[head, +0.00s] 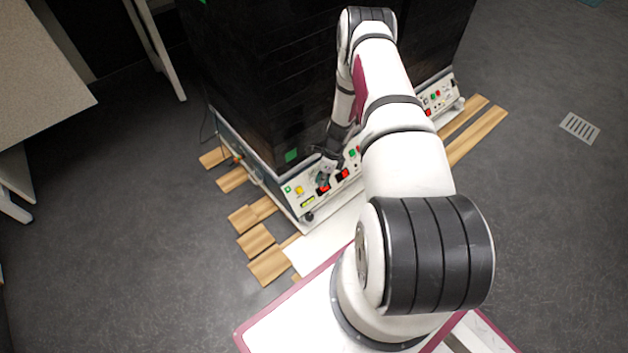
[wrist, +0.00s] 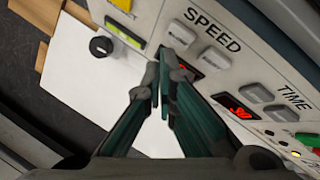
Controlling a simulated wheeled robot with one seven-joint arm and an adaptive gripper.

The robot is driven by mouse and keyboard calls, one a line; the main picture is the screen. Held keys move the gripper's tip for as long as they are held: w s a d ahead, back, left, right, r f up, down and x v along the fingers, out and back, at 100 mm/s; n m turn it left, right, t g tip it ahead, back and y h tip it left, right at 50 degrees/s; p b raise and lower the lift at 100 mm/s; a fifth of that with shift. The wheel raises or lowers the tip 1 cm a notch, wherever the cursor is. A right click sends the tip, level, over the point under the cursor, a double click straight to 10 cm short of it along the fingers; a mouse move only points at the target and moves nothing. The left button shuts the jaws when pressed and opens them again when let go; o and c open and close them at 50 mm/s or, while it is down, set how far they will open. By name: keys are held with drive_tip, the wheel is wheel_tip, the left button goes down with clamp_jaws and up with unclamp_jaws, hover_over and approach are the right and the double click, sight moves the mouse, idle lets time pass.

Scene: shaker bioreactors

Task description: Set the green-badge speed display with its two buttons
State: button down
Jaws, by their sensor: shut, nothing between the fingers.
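The control panel (head: 312,204) runs along the base of a black shaker cabinet, with a green badge (head: 291,155) just above it. In the wrist view, the SPEED label sits above two grey buttons, a left one (wrist: 181,34) and a right one (wrist: 215,58). The red speed display (wrist: 187,66) below them is partly hidden by a fingertip, so its value is unreadable; it also shows in the head view (head: 323,189). My gripper (wrist: 159,72) is shut and empty, its tips beside the display and just below the left speed button. I cannot tell whether they touch the panel.
The TIME display (wrist: 236,106) with two grey buttons (wrist: 256,92) lies to the right. A black knob (wrist: 101,46) and a yellow-green level (wrist: 124,33) are to the left. Wooden slats (head: 255,241) lie on the floor by the cabinet. A table (head: 40,70) stands at left.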

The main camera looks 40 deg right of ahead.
drive_tip(key=shift+w+f, duration=0.1)
drive_tip(key=shift+f, duration=0.05)
drive_tip(key=shift+w+f+b, duration=0.15)
drive_tip(key=shift+w+b, duration=0.1)
drive_tip(key=shift+b, duration=0.25)
drive_tip(key=shift+w+f+b, duration=0.3)
drive_tip(key=shift+b, duration=0.15)
idle(0.6)
drive_tip(key=shift+s+r, duration=0.1)
drive_tip(key=shift+r, duration=0.05)
drive_tip(key=shift+s+r+p, duration=0.5)
drive_tip(key=shift+p, duration=0.1)
drive_tip(key=shift+s+r+p, duration=1.65)
drive_tip(key=shift+s, duration=0.25)
idle(0.9)
